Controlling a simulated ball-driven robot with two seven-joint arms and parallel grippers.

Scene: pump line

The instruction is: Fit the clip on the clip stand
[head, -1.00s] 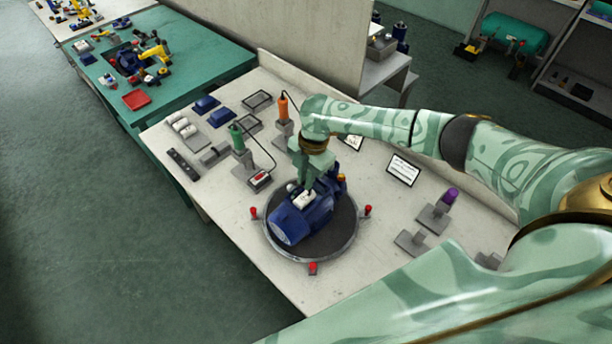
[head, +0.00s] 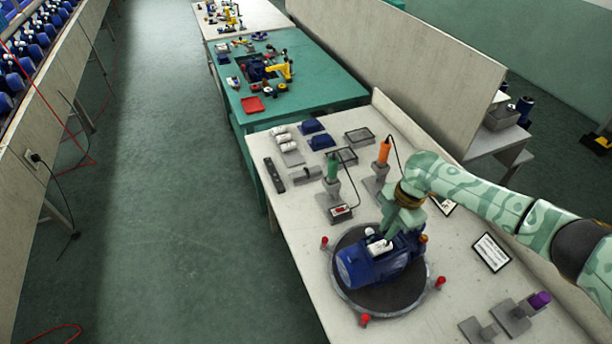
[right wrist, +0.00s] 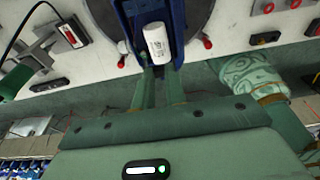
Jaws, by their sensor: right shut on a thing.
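My right gripper (head: 386,236) is over a blue pump (head: 358,264) on the round dark turntable (head: 385,298). It is shut on a white cylinder (head: 379,247) on top of the pump. In the right wrist view, the white cylinder (right wrist: 158,42) has small print and its near end lies at the fingertips (right wrist: 160,70). The cylinder still lies against the blue body. I cannot single out the clip; it may be hidden by the gripper. A low grey stand (head: 304,175) on the bench may be the clip stand, but I cannot be sure. My left gripper is not in view.
Red knobs (head: 365,320) ring the turntable. Green (head: 332,168) and orange (head: 383,152) tools stand upright behind it, with cables. White cylinders (head: 284,142) and blue covers (head: 312,126) lie at the far end. A sign (head: 491,252) and purple-topped stand (head: 540,299) are to the right.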

